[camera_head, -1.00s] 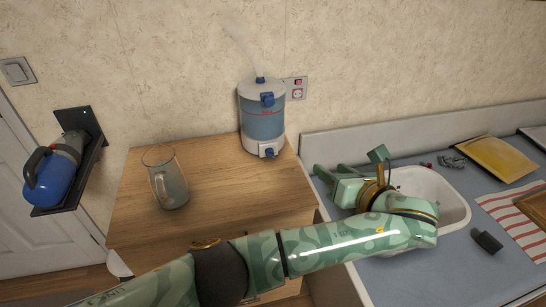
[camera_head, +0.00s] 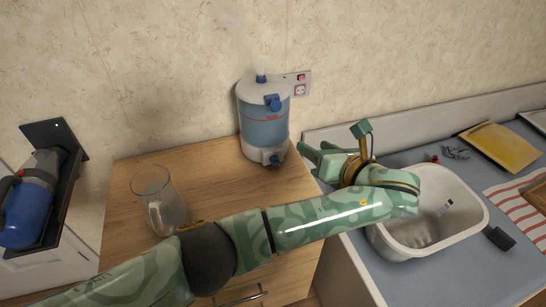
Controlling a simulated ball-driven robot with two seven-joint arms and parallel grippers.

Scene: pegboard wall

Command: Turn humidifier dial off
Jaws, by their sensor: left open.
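The humidifier (camera_head: 264,122) stands upright at the back of the wooden cabinet, against the wall. It has a white base and lid, a clear bluish tank and a blue nozzle on top with faint mist above it. My right gripper is not in view.
A glass pitcher (camera_head: 160,200) stands on the wooden cabinet (camera_head: 215,185) at left. A wall outlet (camera_head: 299,88) is behind the humidifier. A white basin (camera_head: 440,220) sits on the blue-grey counter at right.

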